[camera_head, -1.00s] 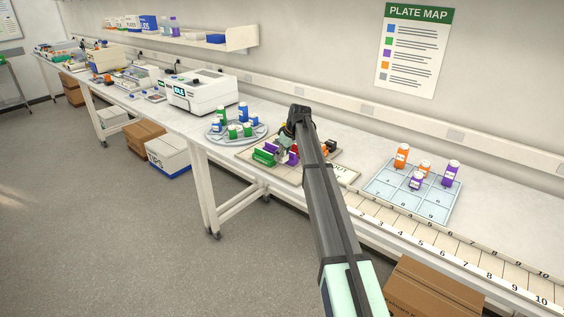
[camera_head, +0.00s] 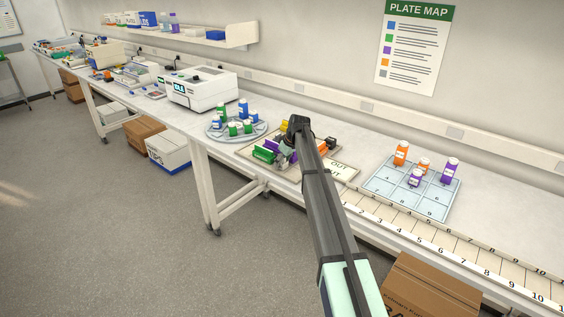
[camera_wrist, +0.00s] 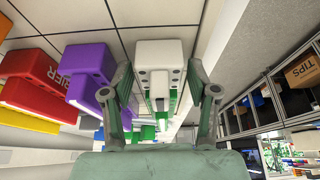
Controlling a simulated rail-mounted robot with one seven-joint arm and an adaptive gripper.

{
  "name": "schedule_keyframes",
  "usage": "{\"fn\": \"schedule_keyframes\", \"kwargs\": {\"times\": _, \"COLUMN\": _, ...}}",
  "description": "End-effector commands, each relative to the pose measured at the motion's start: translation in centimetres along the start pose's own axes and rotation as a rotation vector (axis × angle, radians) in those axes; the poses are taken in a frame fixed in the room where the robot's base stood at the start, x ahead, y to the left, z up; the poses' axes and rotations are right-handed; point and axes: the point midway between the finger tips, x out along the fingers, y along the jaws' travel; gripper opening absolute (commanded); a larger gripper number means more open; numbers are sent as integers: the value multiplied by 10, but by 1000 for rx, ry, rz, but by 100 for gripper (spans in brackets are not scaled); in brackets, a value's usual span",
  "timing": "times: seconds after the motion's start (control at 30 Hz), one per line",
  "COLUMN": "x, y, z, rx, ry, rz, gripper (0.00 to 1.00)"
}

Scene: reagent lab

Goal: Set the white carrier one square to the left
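The white carrier (camera_wrist: 159,55) is a blocky piece in the middle of the wrist view, with green parts showing below it. My gripper (camera_wrist: 160,82) straddles it, one finger on each side. A narrow gap shows at the right finger; contact on the left is hard to judge. In the head view my gripper (camera_head: 284,156) is low over the carrier board (camera_head: 251,151), and my arm hides much of the board. A green carrier (camera_head: 264,155) stands at the board's front left, with a purple carrier (camera_head: 271,145) behind it.
Purple (camera_wrist: 89,69), red (camera_wrist: 48,82) and yellow carriers stand left of the white one in the wrist view. A round rack of bottles (camera_head: 216,135) stands left of the board. A blue gridded tray (camera_head: 384,190) with several bottles lies to the right.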

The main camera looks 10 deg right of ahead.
Motion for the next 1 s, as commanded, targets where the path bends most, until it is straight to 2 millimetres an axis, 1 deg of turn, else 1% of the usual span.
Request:
{"fn": "schedule_keyframes", "kwargs": {"times": 0.27, "x": 0, "y": 0, "z": 0, "rx": 0, "ry": 0, "rz": 0, "gripper": 68}}
{"fn": "schedule_keyframes", "kwargs": {"times": 0.47, "x": -10, "y": 0, "z": -1, "rx": 0, "ry": 1, "rz": 1, "gripper": 68}}
{"fn": "schedule_keyframes", "kwargs": {"times": 0.57, "x": -23, "y": 0, "z": 0, "rx": 0, "ry": 2, "rz": 2, "gripper": 68}}
{"fn": "schedule_keyframes", "kwargs": {"times": 0.9, "x": -87, "y": 0, "z": -1, "rx": 0, "ry": 2, "rz": 2, "gripper": 68}}
{"fn": "schedule_keyframes", "kwargs": {"times": 1.0, "x": -103, "y": 0, "z": -1, "rx": 0, "ry": 1, "rz": 1, "gripper": 68}}
